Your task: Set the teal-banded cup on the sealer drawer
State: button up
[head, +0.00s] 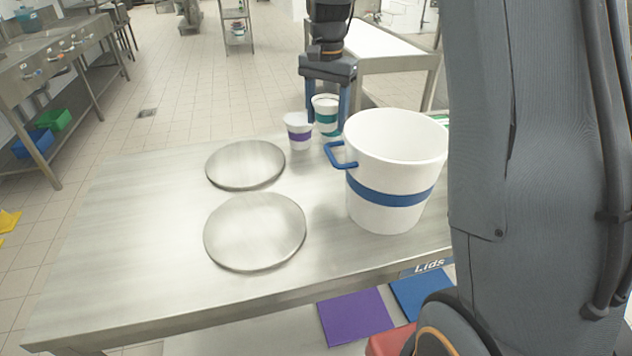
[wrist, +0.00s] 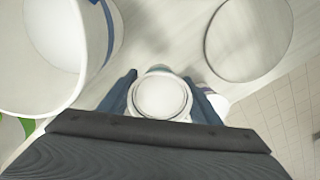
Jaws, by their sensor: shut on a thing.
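The teal-banded cup (head: 327,118) is small and white and stands upright at the far side of the steel table. My gripper (head: 326,108) comes down from above with its blue fingers on both sides of it, shut on the cup. In the wrist view the cup's round white top (wrist: 160,97) sits between the two fingers (wrist: 160,100). I cannot tell whether its base touches the table. I cannot make out a sealer drawer in either view.
A purple-banded cup (head: 299,131) stands close at the left of the held cup. A large blue-banded bucket (head: 394,170) with a blue handle stands to the right, nearer. Two round steel discs (head: 245,164) (head: 255,231) lie on the table (head: 130,250), whose left part is clear.

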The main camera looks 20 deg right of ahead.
aim_at(325, 172)
notch_tip(325, 172, down, 14)
jog(key=shift+f+p, duration=0.1)
jog(key=shift+p, duration=0.55)
jog(key=o, duration=1.1)
jog(key=shift+f, duration=0.1)
jog(key=shift+o, duration=0.2)
